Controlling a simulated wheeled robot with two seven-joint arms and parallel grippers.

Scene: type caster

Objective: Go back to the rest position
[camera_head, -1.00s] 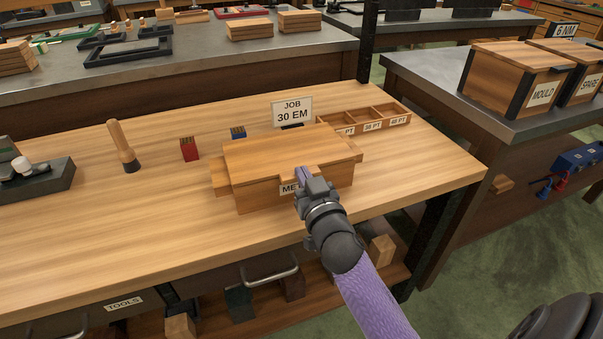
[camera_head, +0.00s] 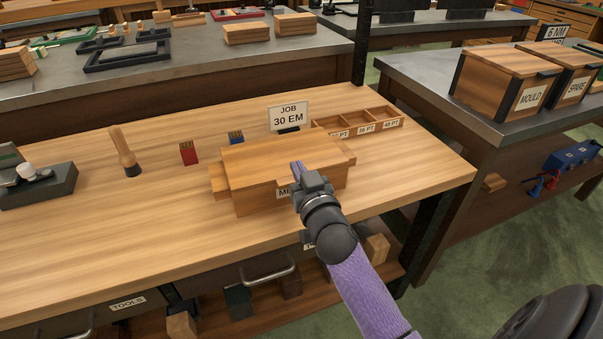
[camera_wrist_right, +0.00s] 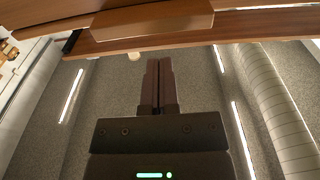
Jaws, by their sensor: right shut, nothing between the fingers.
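My right gripper (camera_head: 299,172) is in front of the wooden box with a partly hidden label (camera_head: 255,165) on the near bench, and its arm comes up from the lower right. In the right wrist view its fingers (camera_wrist_right: 158,75) are together with nothing between them. A wooden edge with a lighter block (camera_wrist_right: 150,20) crosses the top of that view, apart from the fingertips in the picture. The head view does not settle whether the gripper touches the box. My left gripper is not in view.
MOULD (camera_head: 500,82) and SPARE boxes stand on the right bench. Open floor lies lower right.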

